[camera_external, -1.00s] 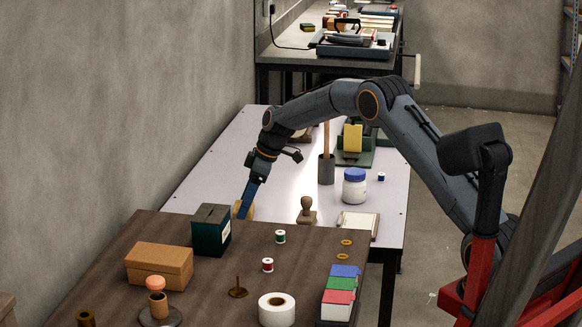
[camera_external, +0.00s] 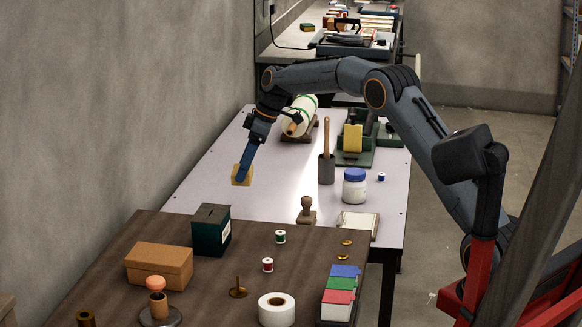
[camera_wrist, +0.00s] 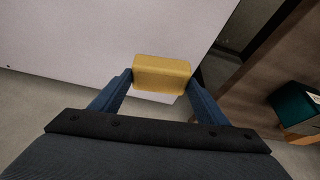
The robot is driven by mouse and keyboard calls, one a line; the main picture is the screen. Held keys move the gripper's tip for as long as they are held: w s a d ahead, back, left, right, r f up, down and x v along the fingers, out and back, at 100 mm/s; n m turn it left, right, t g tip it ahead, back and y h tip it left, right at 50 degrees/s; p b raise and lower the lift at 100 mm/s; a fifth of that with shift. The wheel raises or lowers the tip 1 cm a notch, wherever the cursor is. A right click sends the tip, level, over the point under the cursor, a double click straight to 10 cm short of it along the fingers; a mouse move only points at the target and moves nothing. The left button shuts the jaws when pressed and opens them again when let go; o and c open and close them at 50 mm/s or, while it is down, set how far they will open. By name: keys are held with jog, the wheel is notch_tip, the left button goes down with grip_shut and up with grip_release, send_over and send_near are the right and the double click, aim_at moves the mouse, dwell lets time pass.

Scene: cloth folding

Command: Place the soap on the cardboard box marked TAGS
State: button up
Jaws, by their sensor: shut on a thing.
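My gripper (camera_external: 245,172) is shut on a yellow block, the soap (camera_external: 240,177). In the wrist view the soap (camera_wrist: 162,73) sits between the two blue fingers of my gripper (camera_wrist: 162,78). A brown cardboard box (camera_external: 158,266) with a lid lies on the dark wooden table at the left; I cannot see any marking on it. A dark green box (camera_external: 210,231) with a slot and a white label stands beside it, its writing too small to read.
On the wooden table (camera_external: 205,290) are two thread spools, a white tape roll (camera_external: 277,309), coloured boxes (camera_external: 340,290) and a stand with an orange ball (camera_external: 156,283). The white table (camera_external: 215,190) carries a stamp (camera_external: 307,211), a blue-lidded jar (camera_external: 354,186) and a mallet in a holder.

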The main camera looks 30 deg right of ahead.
notch_tip(320, 180, up, 19)
jog(key=n+p, duration=0.3)
jog(key=p, duration=1.8)
send_over(153, 254)
jog(key=s+d, duration=0.1)
jog(key=d, duration=0.1)
jog(key=shift+g, duration=0.5)
notch_tip(153, 254, down, 10)
jog(key=shift+a+f+p, duration=0.1)
jog(key=shift+f+p, duration=0.05)
jog(key=shift+p, duration=0.5)
jog(key=shift+y, duration=0.3)
jog(key=shift+f+p, duration=0.7)
jog(key=shift+f, duration=1.75)
jog(key=shift+f, duration=0.15)
